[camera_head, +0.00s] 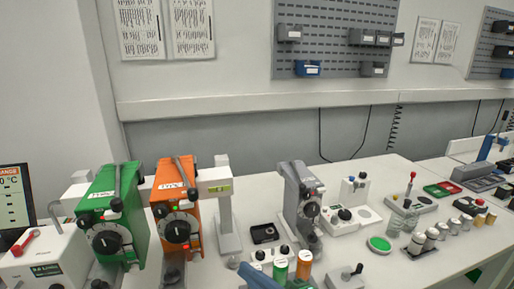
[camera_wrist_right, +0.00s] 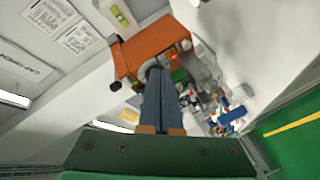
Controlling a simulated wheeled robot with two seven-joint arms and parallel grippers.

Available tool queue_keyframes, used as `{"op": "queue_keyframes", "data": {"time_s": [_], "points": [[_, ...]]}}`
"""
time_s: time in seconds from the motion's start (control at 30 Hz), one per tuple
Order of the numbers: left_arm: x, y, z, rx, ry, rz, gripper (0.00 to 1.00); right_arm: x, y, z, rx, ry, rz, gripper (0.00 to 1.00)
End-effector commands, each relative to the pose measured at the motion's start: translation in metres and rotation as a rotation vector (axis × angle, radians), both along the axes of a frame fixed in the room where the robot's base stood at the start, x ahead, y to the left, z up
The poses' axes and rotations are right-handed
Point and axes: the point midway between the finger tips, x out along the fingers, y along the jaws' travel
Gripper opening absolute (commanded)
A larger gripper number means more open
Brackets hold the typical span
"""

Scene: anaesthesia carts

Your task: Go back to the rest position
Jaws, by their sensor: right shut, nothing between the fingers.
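My right gripper (camera_head: 258,277) shows as blue fingers at the bottom edge of the head view, in front of the bench. In the right wrist view its two blue fingers (camera_wrist_right: 162,100) lie together, shut with nothing between them. They point toward an orange device (camera_wrist_right: 150,50), which stands beyond the fingertips and looks tilted in that view. My left gripper is not in view.
A green vaporizer (camera_head: 110,220) and an orange vaporizer (camera_head: 176,210) stand at the bench's left. A grey one (camera_head: 300,200) stands mid-bench. Small jars, a green dish (camera_head: 379,245) and trays lie right. A pegboard (camera_head: 335,40) hangs behind.

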Motion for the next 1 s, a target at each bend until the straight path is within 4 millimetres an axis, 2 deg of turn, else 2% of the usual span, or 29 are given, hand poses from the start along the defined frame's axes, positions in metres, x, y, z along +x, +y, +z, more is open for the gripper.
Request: {"op": "queue_keyframes", "data": {"time_s": [0.1,0.2,0.3,0.4,0.53,0.57,0.67,0.83,0.93,1.0], "points": [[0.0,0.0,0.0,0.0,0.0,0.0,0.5,-0.01,-0.044,-0.075,0.135,0.421,-0.304,0.0],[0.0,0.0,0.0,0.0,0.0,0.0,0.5,-0.038,-0.089,-0.135,0.197,0.717,-0.564,0.0],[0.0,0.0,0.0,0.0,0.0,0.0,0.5,-0.075,-0.123,-0.179,0.224,0.932,-0.772,0.0],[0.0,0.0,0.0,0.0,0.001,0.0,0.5,-0.116,-0.15,-0.211,0.232,1.105,-0.955,0.0],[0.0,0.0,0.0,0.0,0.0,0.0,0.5,-0.174,-0.179,-0.239,0.223,1.295,-1.178,0.0],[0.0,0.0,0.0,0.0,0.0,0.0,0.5,-0.183,-0.182,-0.247,0.218,1.325,-1.213,0.0],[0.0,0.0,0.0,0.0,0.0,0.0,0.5,-0.174,-0.18,-0.288,0.197,1.336,-1.203,0.0],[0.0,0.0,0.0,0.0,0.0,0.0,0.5,-0.181,-0.179,-0.36,0.163,1.37,-1.204,0.0],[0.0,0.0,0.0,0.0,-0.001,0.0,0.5,-0.199,-0.18,-0.408,0.137,1.397,-1.207,0.0],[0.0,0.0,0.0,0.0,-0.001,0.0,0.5,-0.221,-0.183,-0.442,0.113,1.418,-1.21,0.0]]}}
